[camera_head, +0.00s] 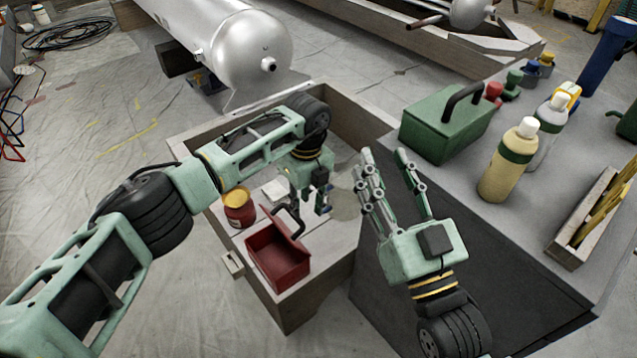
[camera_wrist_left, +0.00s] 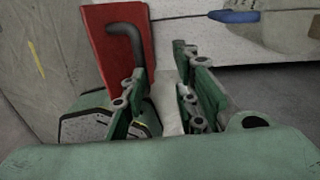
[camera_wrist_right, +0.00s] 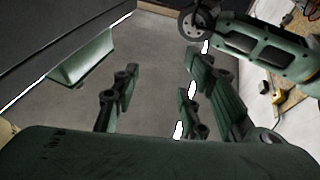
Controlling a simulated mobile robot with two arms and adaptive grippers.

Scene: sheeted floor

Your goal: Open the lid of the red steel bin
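The red steel bin (camera_head: 280,268) sits on a low wooden surface, with its dark red inside partly showing. Its lid (camera_head: 286,222) looks tilted up at the far side, with a black handle (camera_head: 298,212) on it. The left wrist view shows the red lid (camera_wrist_left: 100,48) and its handle (camera_wrist_left: 128,38). My left gripper (camera_head: 322,203) points down just right of the handle. Its fingers are apart, with nothing seen between them; I cannot tell whether one touches the handle. My right gripper (camera_head: 385,160) is open and empty, fingers up, right of the bin.
A red jar with a yellow top (camera_head: 239,208) stands left of the bin. A grey bench (camera_head: 535,225) at right carries a green toolbox (camera_head: 440,135), bottles (camera_head: 508,165) and a wooden tray (camera_head: 578,250). A silver tank (camera_head: 245,45) lies behind.

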